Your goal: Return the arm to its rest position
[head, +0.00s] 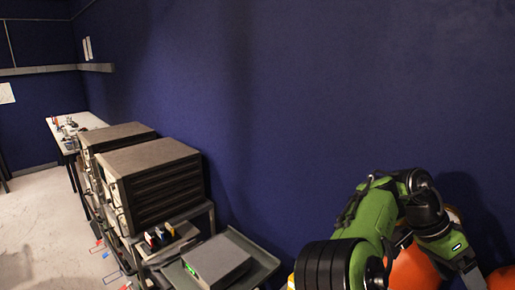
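My green and black arm (375,215) is folded at the lower right, in front of the blue wall. It bends at a black joint, and its far part runs down towards the bottom edge. The fingers of my gripper do not show, so I cannot see whether it holds anything. Orange rounded things (412,270) show behind and below the arm, partly hidden by it.
Two grey slatted instrument boxes (152,185) stand on a cart at the left. A grey device (216,262) lies on a tray (262,262) beside it. A white table (90,121) with small items stands farther back. Small coloured things lie on the pale floor (40,225).

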